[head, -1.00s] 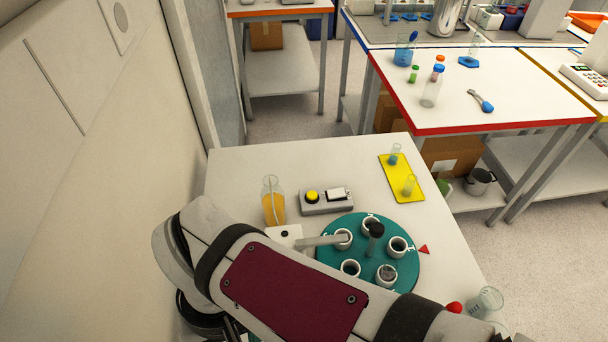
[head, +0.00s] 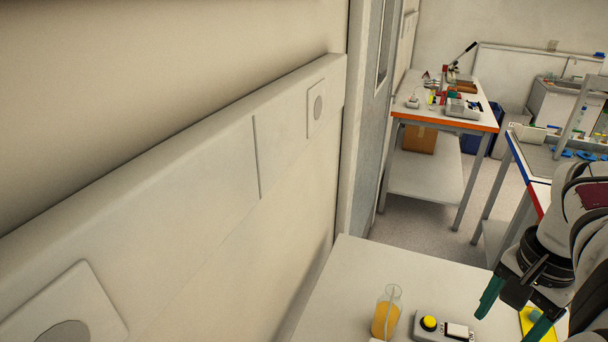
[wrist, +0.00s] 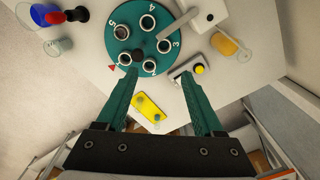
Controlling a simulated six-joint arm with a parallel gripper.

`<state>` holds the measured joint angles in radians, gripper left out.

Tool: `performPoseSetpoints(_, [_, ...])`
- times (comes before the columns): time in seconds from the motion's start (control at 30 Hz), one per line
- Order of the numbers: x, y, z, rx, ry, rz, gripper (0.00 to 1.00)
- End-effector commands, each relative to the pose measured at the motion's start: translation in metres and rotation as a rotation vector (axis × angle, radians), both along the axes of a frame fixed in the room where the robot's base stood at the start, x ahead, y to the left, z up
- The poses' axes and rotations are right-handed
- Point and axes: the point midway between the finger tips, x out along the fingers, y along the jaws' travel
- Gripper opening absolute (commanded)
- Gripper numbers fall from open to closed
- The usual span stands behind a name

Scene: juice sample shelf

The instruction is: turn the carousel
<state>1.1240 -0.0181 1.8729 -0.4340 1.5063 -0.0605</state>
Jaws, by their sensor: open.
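The teal carousel (wrist: 139,38) shows in the wrist view at the top centre, with white cups set around a dark central knob (wrist: 138,55). A red triangle marker (wrist: 112,68) lies beside the rim at the lower left. My gripper (wrist: 158,78) is open and empty, its two teal fingers apart, the tips appearing near the carousel's lower edge. In the head view, my gripper (head: 514,312) is at the lower right above the table; the carousel is out of that view.
A white arm (wrist: 179,26) reaches over the carousel. A grey box (wrist: 188,72) with a yellow button, a bottle of orange juice (head: 385,319) and a yellow mat (wrist: 149,113) with vials stand around it. Red and blue items and glassware (wrist: 58,46) are at upper left. A wall borders the table.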

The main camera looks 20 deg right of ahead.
Motion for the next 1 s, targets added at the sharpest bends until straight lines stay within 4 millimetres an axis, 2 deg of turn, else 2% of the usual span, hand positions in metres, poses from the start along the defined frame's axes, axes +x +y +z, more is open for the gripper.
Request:
performPoseSetpoints(0.03, [-0.021, -0.017, -0.001, 0.009, 0.005, -0.081, 0.69])
performPoseSetpoints(0.1, [-0.04, -0.031, -0.001, 0.015, 0.01, -0.151, 0.69])
performPoseSetpoints(0.2, [-0.05, -0.036, -0.007, 0.019, 0.012, -0.184, 0.69])
performPoseSetpoints(0.27, [-0.049, -0.036, -0.016, 0.021, 0.014, -0.183, 0.69])
performPoseSetpoints(0.6, [-0.049, -0.035, -0.115, 0.022, 0.013, -0.18, 0.69])
performPoseSetpoints(0.7, [-0.049, -0.034, -0.136, 0.021, 0.013, -0.18, 0.69])
performPoseSetpoints(0.8, [-0.048, -0.035, -0.15, 0.019, 0.011, -0.18, 0.69])
performPoseSetpoints(1.0, [-0.048, -0.035, -0.159, 0.017, 0.011, -0.181, 0.69])
